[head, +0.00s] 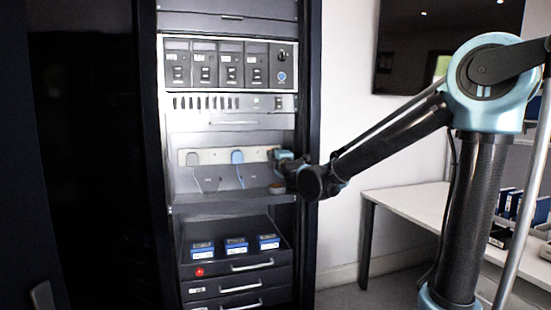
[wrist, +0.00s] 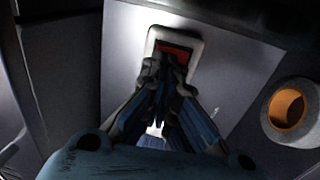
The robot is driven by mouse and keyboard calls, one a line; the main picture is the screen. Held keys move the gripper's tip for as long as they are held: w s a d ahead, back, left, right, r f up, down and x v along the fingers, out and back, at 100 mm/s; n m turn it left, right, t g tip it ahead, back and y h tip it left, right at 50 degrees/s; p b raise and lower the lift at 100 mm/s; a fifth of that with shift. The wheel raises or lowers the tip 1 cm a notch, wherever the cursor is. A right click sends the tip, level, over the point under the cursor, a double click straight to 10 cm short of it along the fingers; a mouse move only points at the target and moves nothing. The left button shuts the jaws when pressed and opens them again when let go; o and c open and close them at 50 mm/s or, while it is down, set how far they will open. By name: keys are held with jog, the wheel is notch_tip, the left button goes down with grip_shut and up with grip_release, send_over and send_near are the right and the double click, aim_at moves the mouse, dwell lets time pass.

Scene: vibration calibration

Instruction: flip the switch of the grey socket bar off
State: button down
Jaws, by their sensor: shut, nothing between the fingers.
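The socket bar (head: 258,155) is a pale strip across the back of an open rack shelf in the head view. Its grey face (wrist: 235,60) fills much of the wrist view. A red switch (wrist: 174,50) in a light frame sits on that face. My gripper (wrist: 164,72) is shut and empty, its fingertips right in front of the switch, overlapping its lower part. I cannot tell whether they touch it. In the head view my gripper (head: 279,158) is at the right end of the bar and hides the switch.
A blue plug (head: 237,157) and a grey plug (head: 192,158) sit in the bar, with cords hanging. The shelf (head: 225,197) lies below. A rack post (head: 308,100) stands close by my arm.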

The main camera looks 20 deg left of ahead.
jog(key=shift+w+a+r, duration=0.25)
jog(key=shift+w+r, duration=0.1)
jog(key=r+v, duration=0.3)
jog(key=v, duration=1.1)
